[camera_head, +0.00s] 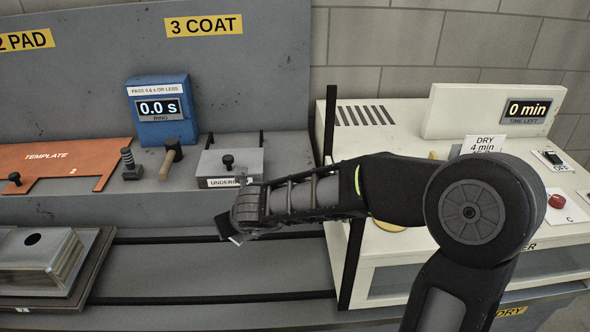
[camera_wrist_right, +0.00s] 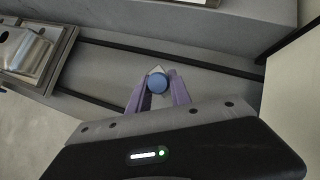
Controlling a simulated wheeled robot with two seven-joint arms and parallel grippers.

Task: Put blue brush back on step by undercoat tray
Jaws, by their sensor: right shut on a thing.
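My right gripper (camera_head: 240,222) reaches in from the right over the lower channel, in front of the undercoat tray. In the right wrist view its two fingers (camera_wrist_right: 158,92) are shut on the blue brush (camera_wrist_right: 157,83), whose round blue end faces the camera. The rest of the brush is mostly hidden; in the head view the gripper covers it. The grey undercoat tray (camera_head: 228,164), with a black knob and a partly covered label, sits on the grey step (camera_head: 120,205). My left gripper is not in view.
A wooden-handled tool (camera_head: 168,160) and a dark knobbed piece (camera_head: 130,165) stand left of the tray, before the blue timer (camera_head: 160,110). An orange template (camera_head: 60,165) lies farther left. A metal block (camera_head: 40,260) sits lower left; a white dryer (camera_head: 400,120) stands right.

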